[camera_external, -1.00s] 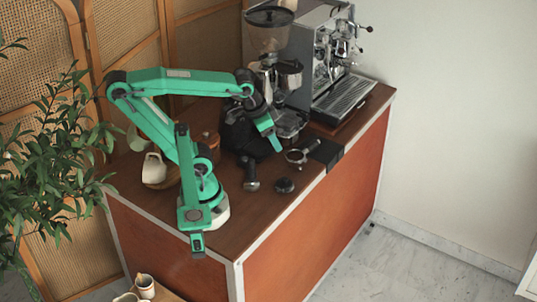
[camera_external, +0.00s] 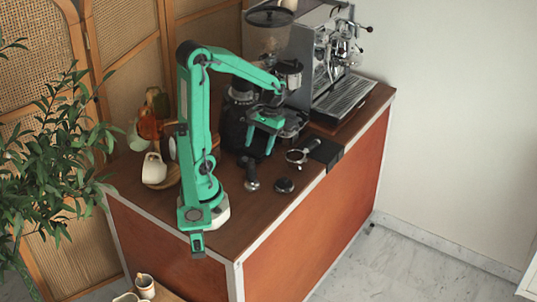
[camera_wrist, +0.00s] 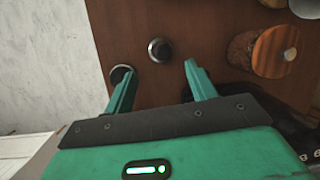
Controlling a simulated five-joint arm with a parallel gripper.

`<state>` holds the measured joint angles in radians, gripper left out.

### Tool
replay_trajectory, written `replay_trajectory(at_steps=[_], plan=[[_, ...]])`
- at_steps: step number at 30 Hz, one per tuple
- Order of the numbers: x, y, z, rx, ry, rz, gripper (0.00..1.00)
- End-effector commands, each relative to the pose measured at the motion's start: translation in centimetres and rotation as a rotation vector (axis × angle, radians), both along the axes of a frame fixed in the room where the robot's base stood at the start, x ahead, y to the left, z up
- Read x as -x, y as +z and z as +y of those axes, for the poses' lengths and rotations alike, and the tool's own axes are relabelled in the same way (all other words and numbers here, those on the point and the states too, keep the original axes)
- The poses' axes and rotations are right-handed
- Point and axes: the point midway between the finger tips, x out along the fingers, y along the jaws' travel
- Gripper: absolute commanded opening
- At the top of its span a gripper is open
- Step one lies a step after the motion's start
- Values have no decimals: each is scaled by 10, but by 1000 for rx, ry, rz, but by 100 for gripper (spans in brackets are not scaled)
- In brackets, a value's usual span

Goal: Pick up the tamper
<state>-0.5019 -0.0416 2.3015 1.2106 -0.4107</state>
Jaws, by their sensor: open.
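The tamper (camera_external: 251,180) stands upright on the brown cart top, with a dark handle and a metallic part. In the wrist view I see the tamper (camera_wrist: 160,50) from above as a dark round knob with a paler ring. My gripper (camera_external: 260,149) is open and empty, above and behind the tamper in the external view. In the wrist view the tamper lies just beyond the gap between my fingertips (camera_wrist: 160,68), apart from both fingers.
A black round puck (camera_external: 284,185) sits right of the tamper; my left finger partly covers it in the wrist view (camera_wrist: 121,74). A portafilter (camera_external: 298,156) lies beyond it. The grinder (camera_external: 268,35) and espresso machine (camera_external: 325,60) stand behind. A white jug (camera_external: 154,168) is left.

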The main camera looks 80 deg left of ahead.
Motion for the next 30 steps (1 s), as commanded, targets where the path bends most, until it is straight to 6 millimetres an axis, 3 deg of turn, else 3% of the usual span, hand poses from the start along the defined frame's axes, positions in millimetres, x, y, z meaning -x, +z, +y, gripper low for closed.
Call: replay_trajectory(at_steps=[8,18,30], plan=[[2,-3,2,7,23,19,56],[9,-25,-2,7,21,20,56],[14,-37,-5,7,20,21,56]])
